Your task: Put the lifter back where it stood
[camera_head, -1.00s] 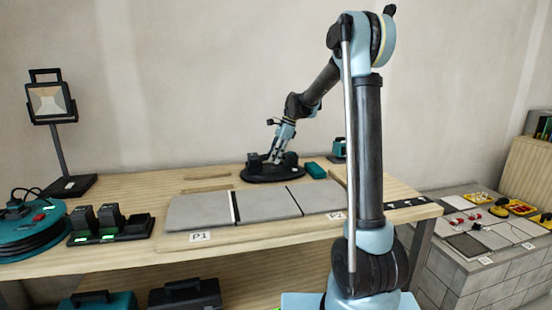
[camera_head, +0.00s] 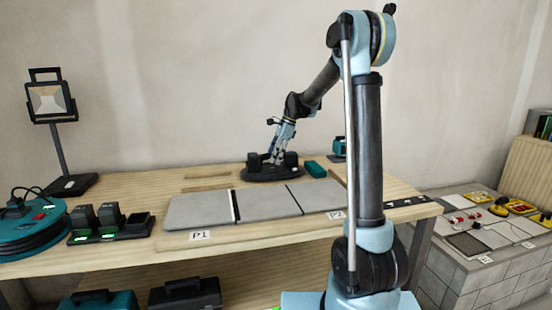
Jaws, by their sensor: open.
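The lifter (camera_head: 290,160) is a dark tool with block-like ends. It sits on a dark oval base or mat (camera_head: 272,177) at the back of the wooden workbench, behind the tiles. My gripper (camera_head: 276,156) points down at the middle of the lifter from above. Its fingers are open around or just beside the handle; the small view does not show which. The fingertips partly hide the lifter's middle.
Grey tiles (camera_head: 265,205) lie in a row in front, with labels P1 (camera_head: 199,236) and P2. A teal box (camera_head: 315,169) stands close right of the lifter. A charger with batteries (camera_head: 108,232), a cable reel (camera_head: 30,235) and a work lamp (camera_head: 50,102) are at left.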

